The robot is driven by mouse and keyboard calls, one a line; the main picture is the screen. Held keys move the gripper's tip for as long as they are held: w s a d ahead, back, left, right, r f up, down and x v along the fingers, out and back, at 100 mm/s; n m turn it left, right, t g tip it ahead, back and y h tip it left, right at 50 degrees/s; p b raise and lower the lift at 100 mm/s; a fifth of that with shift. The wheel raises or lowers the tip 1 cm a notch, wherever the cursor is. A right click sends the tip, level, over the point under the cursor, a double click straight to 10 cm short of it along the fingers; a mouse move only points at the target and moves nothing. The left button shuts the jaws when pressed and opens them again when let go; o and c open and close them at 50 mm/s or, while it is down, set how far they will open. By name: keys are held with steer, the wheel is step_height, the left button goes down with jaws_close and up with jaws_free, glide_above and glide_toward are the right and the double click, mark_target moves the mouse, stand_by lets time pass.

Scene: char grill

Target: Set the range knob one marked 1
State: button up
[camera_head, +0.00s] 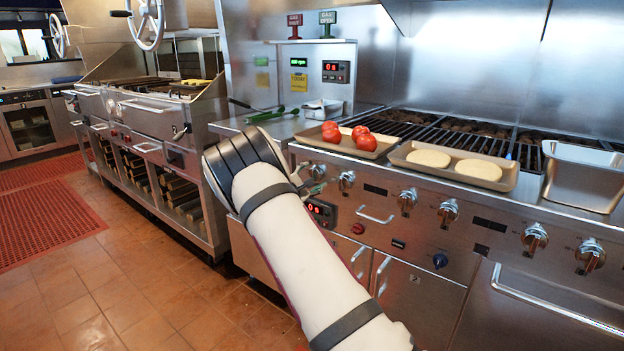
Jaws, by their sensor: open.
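The range's front panel (480,236) carries a row of metal knobs. The leftmost knob (318,171) is partly covered by my gripper (307,182), and another knob (347,181) is just to its right. Further right are more knobs, including one in the middle (407,201) and one at the far right (590,256). The knob labels are too small to read, so I cannot tell which is marked 1. My gripper is open beside the leftmost knob, mostly hidden behind my wrist. I cannot tell whether it touches the knob.
A tray with tomatoes (318,141) and a tray with patties (508,181) sit along the range's front edge. A steel pan (583,182) stands at right. A drawer handle (376,216) and a red-digit display (321,211) are below the knobs.

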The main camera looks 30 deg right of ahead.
steer(key=c, duration=1.2)
steer(key=shift+n, duration=0.4)
steer(key=n+p, duration=0.2)
steer(key=n, duration=0.1)
steer(key=shift+r, duration=0.15)
steer(key=shift+w+n+g+y+p, duration=0.1)
steer(key=shift+n+g+y+p, duration=0.3)
steer(key=shift+n+p, duration=1.2)
steer(key=shift+n+b, duration=0.55)
steer(key=shift+n, duration=0.25)
